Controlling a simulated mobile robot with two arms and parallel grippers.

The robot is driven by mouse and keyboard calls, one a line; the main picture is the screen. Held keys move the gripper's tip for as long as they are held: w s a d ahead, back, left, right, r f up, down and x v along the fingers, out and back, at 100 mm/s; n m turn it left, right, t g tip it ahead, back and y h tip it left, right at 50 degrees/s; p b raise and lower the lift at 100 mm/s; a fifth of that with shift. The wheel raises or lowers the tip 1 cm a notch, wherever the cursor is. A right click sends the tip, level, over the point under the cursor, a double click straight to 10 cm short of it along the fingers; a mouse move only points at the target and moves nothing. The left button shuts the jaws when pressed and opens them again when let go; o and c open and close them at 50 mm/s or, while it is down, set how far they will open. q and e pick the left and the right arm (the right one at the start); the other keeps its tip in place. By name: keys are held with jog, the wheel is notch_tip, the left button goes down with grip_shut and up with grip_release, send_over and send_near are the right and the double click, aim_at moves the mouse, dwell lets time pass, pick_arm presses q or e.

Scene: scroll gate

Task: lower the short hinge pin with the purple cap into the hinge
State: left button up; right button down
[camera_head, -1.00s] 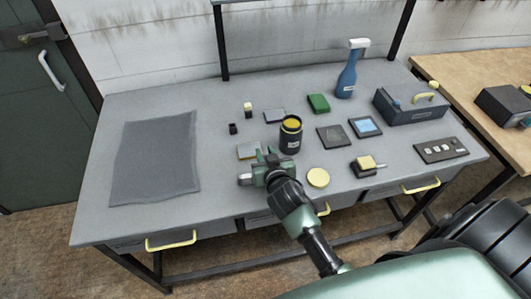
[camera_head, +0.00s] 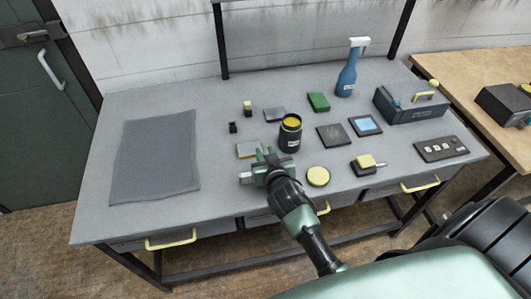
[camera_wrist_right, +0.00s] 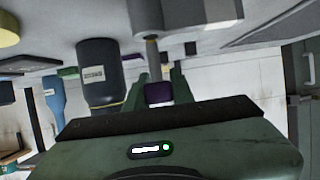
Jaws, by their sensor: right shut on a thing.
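My right gripper (camera_head: 264,160) is over the front middle of the grey workbench, shut on the short pin. In the right wrist view its two green fingers (camera_wrist_right: 158,90) are on either side of the purple cap (camera_wrist_right: 158,94). The pin's grey shaft (camera_wrist_right: 152,55) runs from the cap toward the dark hinge barrel (camera_wrist_right: 146,16). Its far end meets or overlaps the barrel's edge; I cannot tell whether it is inside. A pale part of the hinge (camera_head: 246,178) shows left of the gripper in the head view; the gripper hides the rest. My left gripper is not in view.
A black jar (camera_head: 290,138) stands close behind and right of the gripper. A yellow disc (camera_head: 318,177) lies to its right, and a small grey block (camera_head: 247,150) behind left. A blue spray bottle (camera_head: 347,75) stands farther back. Bare bench lies left, beside the dark mat (camera_head: 155,155).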

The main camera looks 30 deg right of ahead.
jog(key=shift+f+b, duration=1)
jog(key=shift+f, duration=0.45)
jog(key=c, duration=1.1)
grip_release()
jog(key=shift+s, duration=0.1)
jog(key=b+v, duration=0.1)
jog(key=v, duration=0.6)
jog(key=shift+s+a+r, duration=0.1)
jog(key=shift+s+a, duration=0.05)
jog(key=shift+s, duration=0.15)
